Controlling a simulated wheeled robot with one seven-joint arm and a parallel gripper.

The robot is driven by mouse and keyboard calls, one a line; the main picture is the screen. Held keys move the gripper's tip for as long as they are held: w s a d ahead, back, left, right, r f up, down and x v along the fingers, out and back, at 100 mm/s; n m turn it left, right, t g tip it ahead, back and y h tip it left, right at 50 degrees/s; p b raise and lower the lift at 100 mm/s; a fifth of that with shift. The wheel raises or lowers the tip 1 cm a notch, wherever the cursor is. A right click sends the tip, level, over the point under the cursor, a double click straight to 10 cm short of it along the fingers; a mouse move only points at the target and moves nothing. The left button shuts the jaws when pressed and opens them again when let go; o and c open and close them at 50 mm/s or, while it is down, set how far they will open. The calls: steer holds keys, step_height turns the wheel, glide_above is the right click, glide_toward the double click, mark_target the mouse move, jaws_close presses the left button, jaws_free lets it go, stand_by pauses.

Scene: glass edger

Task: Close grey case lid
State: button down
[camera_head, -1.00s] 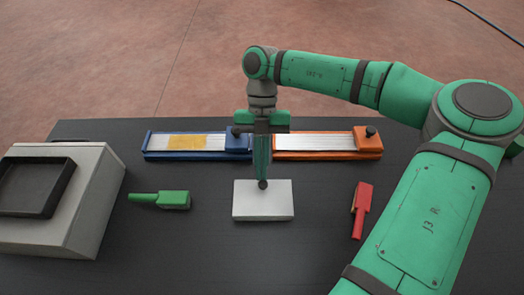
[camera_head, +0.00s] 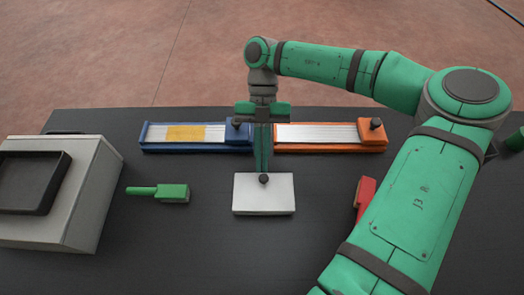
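The grey case (camera_head: 92,205) stands at the left of the dark table. Its sloped top carries a black shallow tray-like part (camera_head: 30,182); I cannot tell from this view whether the lid is open or shut. My gripper (camera_head: 263,172) points down over the white block (camera_head: 263,197) at the table's middle, well to the right of the case. Its fingers look close together by the block's dark knob (camera_head: 264,179). I cannot tell whether they touch the knob or whether there is a gap between them.
A blue slide unit (camera_head: 190,136) and an orange one (camera_head: 325,136) lie along the back. A green-handled tool (camera_head: 168,192) lies between case and white block. A red tool (camera_head: 364,196) lies at right, partly behind my arm. Table between these is clear.

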steer(key=w, duration=0.9)
steer(key=shift+w, duration=0.2)
steer(key=shift+r, duration=0.1)
